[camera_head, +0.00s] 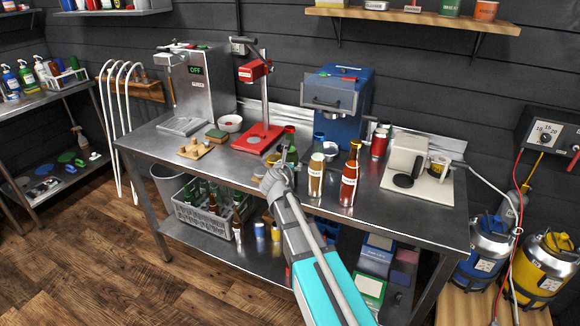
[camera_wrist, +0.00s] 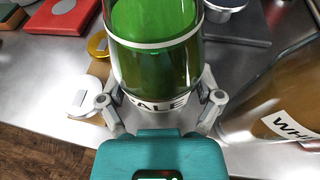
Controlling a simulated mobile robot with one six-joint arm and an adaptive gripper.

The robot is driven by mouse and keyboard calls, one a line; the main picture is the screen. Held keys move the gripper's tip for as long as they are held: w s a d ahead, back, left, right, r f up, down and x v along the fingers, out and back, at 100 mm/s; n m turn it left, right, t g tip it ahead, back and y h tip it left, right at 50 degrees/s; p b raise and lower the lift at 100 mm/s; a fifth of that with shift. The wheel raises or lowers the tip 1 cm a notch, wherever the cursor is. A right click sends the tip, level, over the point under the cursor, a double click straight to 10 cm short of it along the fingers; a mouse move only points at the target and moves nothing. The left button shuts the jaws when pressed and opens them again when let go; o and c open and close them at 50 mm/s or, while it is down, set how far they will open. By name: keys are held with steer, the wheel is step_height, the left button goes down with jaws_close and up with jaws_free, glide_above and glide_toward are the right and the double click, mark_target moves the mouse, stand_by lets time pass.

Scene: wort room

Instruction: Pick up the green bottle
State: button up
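The green bottle (camera_head: 292,157) stands on the steel table in the head view, partly hidden behind my gripper. In the wrist view the green bottle (camera_wrist: 155,60) fills the upper middle, with a white label reading "ALE" low on it. My gripper (camera_head: 274,178) is at the bottle's near side. In the wrist view its fingers (camera_wrist: 160,95) are spread, one on each side of the bottle near the label. I see no clear closing on the glass, and contact is hard to tell. The bottle's base is hidden.
A pale golden bottle (camera_head: 316,176) stands close to the right, also large in the wrist view (camera_wrist: 265,115). A red-brown bottle (camera_head: 350,178) is beyond it. A red capper stand (camera_head: 258,138) is to the left. A blue machine (camera_head: 345,105) stands behind.

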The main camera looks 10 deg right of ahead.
mark_target(288, 159)
steer(key=c, duration=0.5)
steer(key=shift+r, duration=0.15)
step_height(288, 159, up, 3)
steer(key=p, duration=0.3)
steer(key=shift+s+a+r+p, duration=0.6)
steer(key=shift+s+r+p, duration=1.05)
steer(key=shift+s, duration=0.6)
steer(key=shift+s+a+r+p, duration=0.65)
steer(key=shift+s+r+p, duration=1)
steer(key=shift+s, duration=0.6)
steer(key=shift+s+a+r+p, duration=0.6)
steer(key=shift+s+r+p, duration=1.05)
steer(key=shift+s, duration=0.6)
steer(key=shift+f, duration=0.1)
steer(key=shift+d, duration=0.1)
